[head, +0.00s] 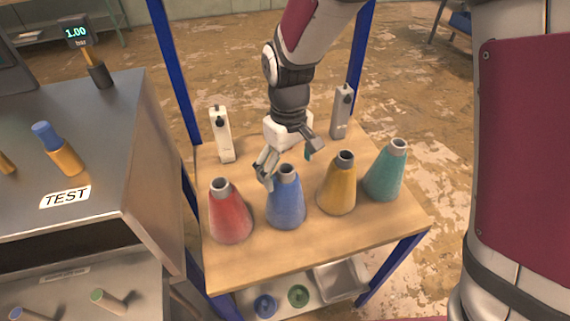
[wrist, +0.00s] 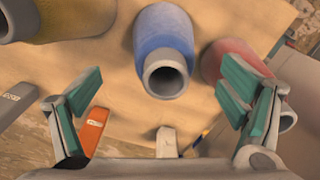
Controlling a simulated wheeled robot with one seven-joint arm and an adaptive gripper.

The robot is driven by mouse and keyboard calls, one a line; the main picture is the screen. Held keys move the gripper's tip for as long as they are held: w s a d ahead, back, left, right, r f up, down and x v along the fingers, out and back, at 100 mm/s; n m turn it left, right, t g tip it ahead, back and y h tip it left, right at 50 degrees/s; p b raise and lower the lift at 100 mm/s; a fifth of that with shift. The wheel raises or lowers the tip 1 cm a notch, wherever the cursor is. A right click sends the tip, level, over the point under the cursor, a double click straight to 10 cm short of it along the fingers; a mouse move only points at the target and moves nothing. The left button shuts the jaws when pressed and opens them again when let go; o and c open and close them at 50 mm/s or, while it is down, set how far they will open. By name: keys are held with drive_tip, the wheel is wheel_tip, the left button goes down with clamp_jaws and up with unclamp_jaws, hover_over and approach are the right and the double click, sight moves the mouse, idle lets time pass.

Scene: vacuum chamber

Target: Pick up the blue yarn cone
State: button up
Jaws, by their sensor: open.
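The blue yarn cone (head: 287,203) stands upright on the wooden table top, between the red cone (head: 229,214) and the yellow cone (head: 337,188). It has a grey tip. In the wrist view the blue cone (wrist: 164,45) is at the top centre, its open grey tip facing the camera. My gripper (head: 287,168) is just behind and above the blue cone's tip in the head view. In the wrist view my gripper (wrist: 165,98) has its green-padded fingers spread wide, with nothing between them. The cone lies beyond the fingertips, apart from them.
A teal cone (head: 384,174) stands right of the yellow one. Blue posts (head: 174,70) frame the table. A metal test bench (head: 95,150) is at left. The table's front strip is clear.

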sight(286, 184)
drive_tip(key=shift+s+a+f+p, duration=0.1)
drive_tip(key=shift+f+p, duration=0.05)
drive_tip(key=shift+f, duration=1.35)
drive_tip(key=shift+s+a+f+p, duration=0.1)
drive_tip(key=shift+f+p, duration=0.05)
drive_tip(key=shift+f, duration=1.3)
drive_tip(key=c, duration=2.1)
drive_tip(key=shift+o, duration=0.2)
